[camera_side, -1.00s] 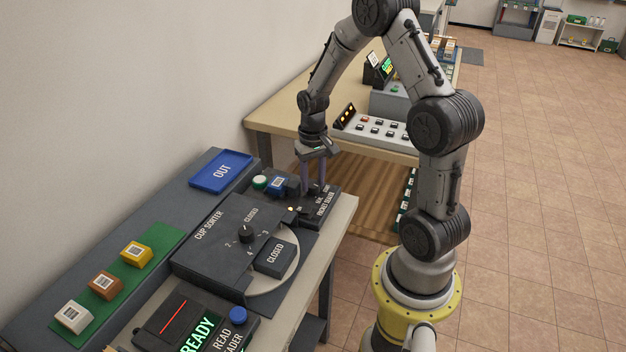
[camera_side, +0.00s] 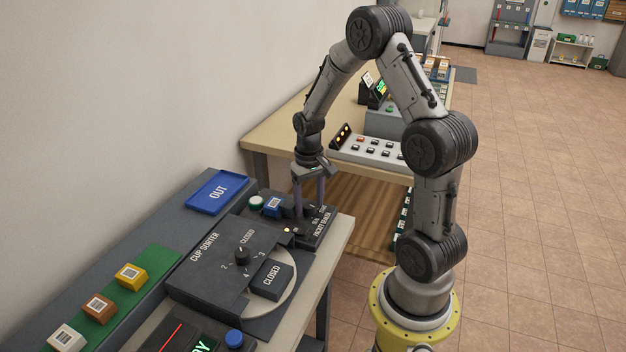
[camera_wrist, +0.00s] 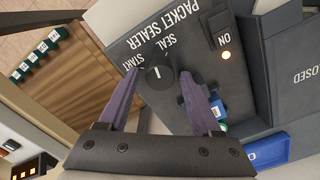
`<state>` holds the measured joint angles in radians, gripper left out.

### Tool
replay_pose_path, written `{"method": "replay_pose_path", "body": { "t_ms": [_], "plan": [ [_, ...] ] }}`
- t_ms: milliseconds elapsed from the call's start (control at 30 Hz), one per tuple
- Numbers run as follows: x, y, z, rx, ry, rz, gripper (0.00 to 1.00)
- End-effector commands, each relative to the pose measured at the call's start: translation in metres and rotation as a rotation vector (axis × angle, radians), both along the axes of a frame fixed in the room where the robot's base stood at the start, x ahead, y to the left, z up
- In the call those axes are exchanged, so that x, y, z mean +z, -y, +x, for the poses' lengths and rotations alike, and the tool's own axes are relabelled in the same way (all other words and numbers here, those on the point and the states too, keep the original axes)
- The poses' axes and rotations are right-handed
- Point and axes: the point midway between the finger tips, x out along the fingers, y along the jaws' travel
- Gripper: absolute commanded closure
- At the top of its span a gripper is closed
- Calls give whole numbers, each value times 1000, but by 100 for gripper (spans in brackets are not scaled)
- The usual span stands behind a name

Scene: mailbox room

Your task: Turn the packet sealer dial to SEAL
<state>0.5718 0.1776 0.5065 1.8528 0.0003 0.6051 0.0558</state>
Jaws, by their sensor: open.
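The packet sealer (camera_side: 325,226) is a dark box at the far end of the near bench. In the wrist view its black round dial (camera_wrist: 159,76) has a white pointer line, which points upward in the picture. The words START and SEAL are printed around the dial on the sealer's face (camera_wrist: 190,60). I cannot tell exactly which word the line meets. My gripper (camera_wrist: 159,76) is open, with one purple finger on each side of the dial. Both fingertips are close to it; contact is unclear. In the side view my gripper (camera_side: 309,212) points down over the sealer, and the fingers hide the dial.
The cup sorter (camera_side: 205,262) stands nearer, and the blue OUT tray (camera_side: 217,191) lies behind.

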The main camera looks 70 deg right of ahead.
Motion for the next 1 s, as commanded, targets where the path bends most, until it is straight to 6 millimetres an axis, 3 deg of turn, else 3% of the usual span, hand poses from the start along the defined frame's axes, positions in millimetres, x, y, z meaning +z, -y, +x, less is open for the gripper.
{"method": "replay_pose_path", "body": {
  "t_ms": [933, 1000],
  "plan": [
    [0, 0, 0, 1034, 1, 0, 26],
    [17, 1, 1, 1025, 4, -6, 26]
  ]
}}
